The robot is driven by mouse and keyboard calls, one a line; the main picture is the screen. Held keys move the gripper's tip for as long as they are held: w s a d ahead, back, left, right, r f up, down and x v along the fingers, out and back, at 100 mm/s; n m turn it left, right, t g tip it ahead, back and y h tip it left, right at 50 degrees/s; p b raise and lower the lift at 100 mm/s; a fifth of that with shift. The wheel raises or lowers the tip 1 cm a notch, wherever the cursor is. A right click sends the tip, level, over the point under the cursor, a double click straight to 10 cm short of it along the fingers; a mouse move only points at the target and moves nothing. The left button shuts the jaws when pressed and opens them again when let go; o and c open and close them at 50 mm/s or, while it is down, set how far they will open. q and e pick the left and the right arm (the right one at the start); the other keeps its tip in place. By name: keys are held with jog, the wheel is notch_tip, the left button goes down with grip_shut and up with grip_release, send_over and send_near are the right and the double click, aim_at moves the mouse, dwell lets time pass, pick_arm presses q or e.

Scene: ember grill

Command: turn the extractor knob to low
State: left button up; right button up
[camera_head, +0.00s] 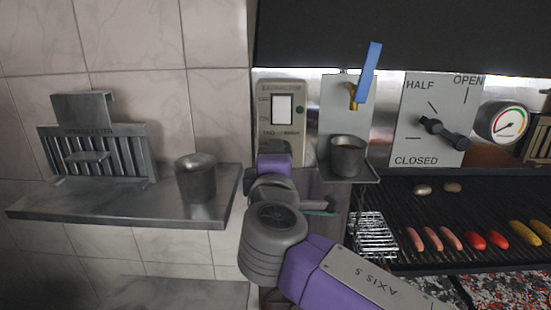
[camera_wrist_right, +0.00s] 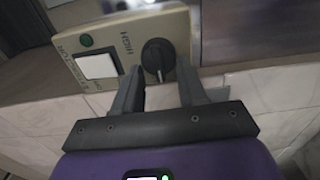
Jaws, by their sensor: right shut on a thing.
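The extractor panel (camera_head: 298,118) is a beige box on the tiled wall in the head view, with a white rocker switch (camera_head: 283,109) and a green light. My right gripper (camera_head: 274,152) is at the panel's lower part and hides the knob there. In the right wrist view the dark round extractor knob (camera_wrist_right: 157,55) sits on the panel (camera_wrist_right: 182,35), beside the word HIGH. Its pale pointer mark faces down in that picture, toward my gripper. The fingers of my right gripper (camera_wrist_right: 160,82) straddle the knob and are shut on it. My left gripper is out of view.
A metal shelf (camera_head: 120,211) with a cup (camera_head: 196,178) and a grease filter (camera_head: 95,150) is at left. A tap with a blue lever (camera_head: 368,70) and a cup (camera_head: 347,156) stand right of the panel. A damper lever (camera_head: 446,132), gauge (camera_head: 507,123) and loaded grill (camera_head: 400,205) lie further right.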

dwell(0.3)
jog(key=o, duration=1)
jog(key=shift+o, duration=0.2)
jog(key=s+b, duration=0.1)
jog(key=s, duration=0.6)
jog(key=shift+s+b, duration=0.3)
jog(key=shift+b, duration=0.1)
